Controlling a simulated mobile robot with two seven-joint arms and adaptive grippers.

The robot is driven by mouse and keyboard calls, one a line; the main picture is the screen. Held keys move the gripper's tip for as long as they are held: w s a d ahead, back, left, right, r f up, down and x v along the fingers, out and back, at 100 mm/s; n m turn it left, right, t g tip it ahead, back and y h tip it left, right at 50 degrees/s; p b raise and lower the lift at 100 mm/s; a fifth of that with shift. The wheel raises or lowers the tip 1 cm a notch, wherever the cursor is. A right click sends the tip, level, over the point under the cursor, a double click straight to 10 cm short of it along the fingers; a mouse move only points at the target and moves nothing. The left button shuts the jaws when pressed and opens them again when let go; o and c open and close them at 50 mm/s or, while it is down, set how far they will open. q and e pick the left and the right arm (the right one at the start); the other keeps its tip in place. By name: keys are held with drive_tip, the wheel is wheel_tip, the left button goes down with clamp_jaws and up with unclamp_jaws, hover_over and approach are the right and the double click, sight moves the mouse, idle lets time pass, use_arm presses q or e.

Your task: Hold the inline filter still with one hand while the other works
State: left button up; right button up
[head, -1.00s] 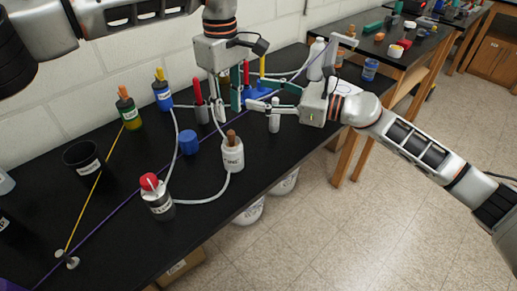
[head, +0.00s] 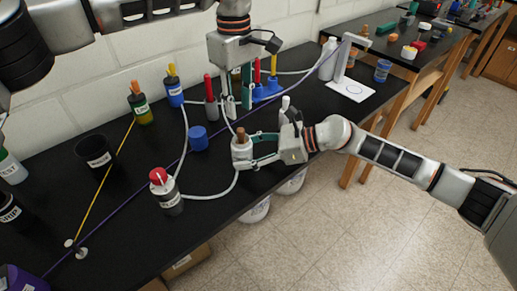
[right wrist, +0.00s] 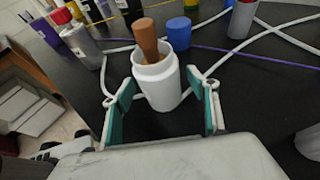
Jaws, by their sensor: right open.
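A white bottle (head: 242,154) with a brown stopper stands upright on the black bench, with pale tubing at it. I cannot tell for sure that it is the inline filter. My right gripper (head: 248,152) is open around this bottle. In the right wrist view the bottle (right wrist: 160,86) stands between the spread teal fingers (right wrist: 165,112), with gaps on both sides. My left gripper (head: 235,105) points down behind the bottle, beside a red-handled grey holder (head: 211,108). Its fingers look apart, and I see nothing held between them.
A red-capped jar (head: 167,195) stands at the front left, joined by tubing. A blue cylinder (head: 198,138) is behind the bottle. A white cylinder (head: 285,103) stands just behind my right gripper. Yellow and purple cords cross the left bench. The front right edge is close.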

drive_tip(key=shift+w+a+f, duration=0.15)
drive_tip(key=shift+a+f, duration=0.1)
drive_tip(key=shift+a, duration=0.35)
drive_tip(key=c, duration=1.3)
